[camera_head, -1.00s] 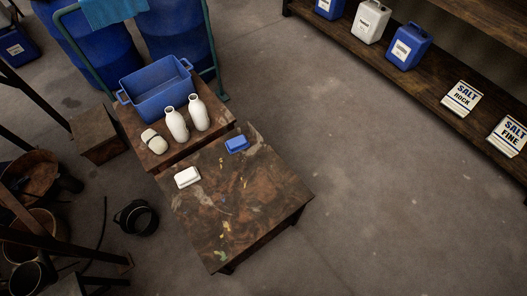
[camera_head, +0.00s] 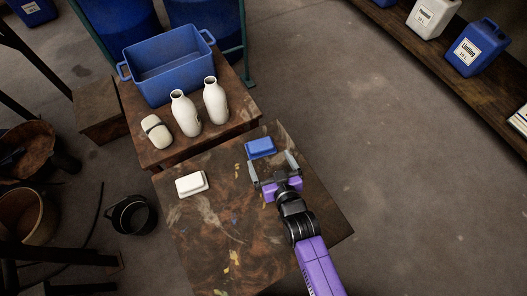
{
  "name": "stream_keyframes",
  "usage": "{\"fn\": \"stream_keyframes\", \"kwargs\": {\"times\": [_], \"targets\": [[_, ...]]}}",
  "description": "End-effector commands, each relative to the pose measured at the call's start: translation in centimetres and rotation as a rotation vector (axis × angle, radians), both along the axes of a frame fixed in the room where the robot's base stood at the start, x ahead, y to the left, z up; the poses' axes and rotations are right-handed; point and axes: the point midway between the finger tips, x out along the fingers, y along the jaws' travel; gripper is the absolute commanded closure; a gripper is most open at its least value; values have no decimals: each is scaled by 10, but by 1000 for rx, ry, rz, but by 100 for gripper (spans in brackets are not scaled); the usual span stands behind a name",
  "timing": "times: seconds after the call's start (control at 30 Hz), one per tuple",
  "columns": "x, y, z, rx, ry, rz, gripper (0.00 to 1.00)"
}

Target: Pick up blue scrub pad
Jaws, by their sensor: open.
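The blue scrub pad (camera_head: 260,147) lies flat near the far edge of the front low table (camera_head: 205,235). It is a small blue block with a paler band along its lower side. My gripper (camera_head: 272,168) reaches in from the lower right over the table. Its two grey fingers are spread wide and empty, pointing toward the pad. The fingertips are close to the pad's near side. I cannot tell how high they are above the tabletop. A white pad (camera_head: 191,184) lies to the left on the same table.
On the rear table (camera_head: 165,158) stand a blue tub (camera_head: 168,88), two white bottles (camera_head: 185,112) (camera_head: 215,102) and a pale banded object (camera_head: 157,131). A black bucket (camera_head: 132,214) is on the floor at left. A shelf (camera_head: 430,58) with canisters runs along the right. The floor between is clear.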

Motion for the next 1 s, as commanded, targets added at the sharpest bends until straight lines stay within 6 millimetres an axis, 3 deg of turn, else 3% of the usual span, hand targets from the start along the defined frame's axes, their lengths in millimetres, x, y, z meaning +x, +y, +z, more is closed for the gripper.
{"fn": "stream_keyframes", "kwargs": {"times": [0.7,1.0], "targets": [[72,37,-31,-9,1,18,0],[81,40,-34,-7,2,15,0]]}}
